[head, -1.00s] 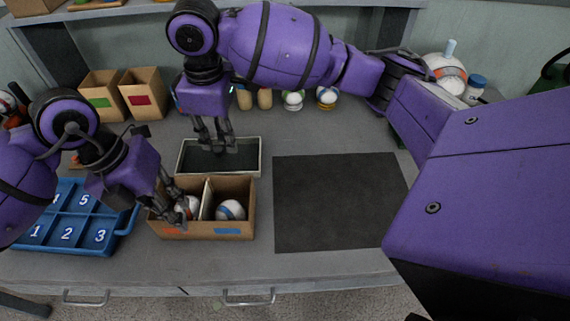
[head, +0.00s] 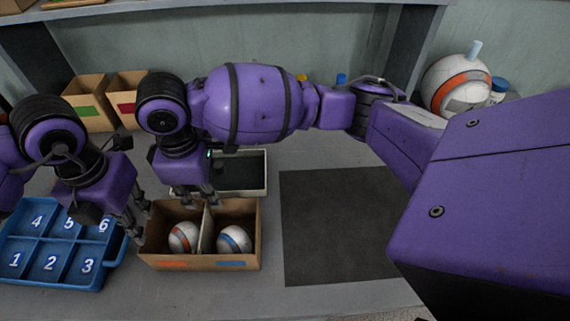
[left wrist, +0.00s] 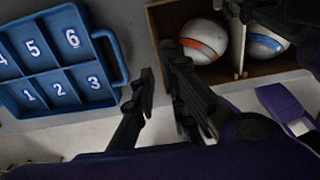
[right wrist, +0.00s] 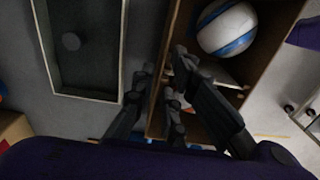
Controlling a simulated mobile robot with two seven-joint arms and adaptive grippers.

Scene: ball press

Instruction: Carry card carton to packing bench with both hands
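The card carton (head: 190,264) is an open brown box with a divider, on the grey bench. An orange-striped ball (head: 184,237) sits in its left compartment and a blue-striped ball (head: 234,240) in its right one. My left gripper (head: 137,220) is at the carton's left wall. In the left wrist view its fingers (left wrist: 161,65) are apart, near that wall. My right gripper (head: 207,197) is at the carton's back edge. In the right wrist view its fingers (right wrist: 163,60) are apart, one on each side of the wall. I cannot tell whether either touches. No separate packing bench is identifiable.
A blue numbered tray (head: 60,284) stands close to the carton's left. A shallow grey-rimmed tray (head: 262,172) lies behind the carton. A dark mat (head: 340,230) to the right is bare.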

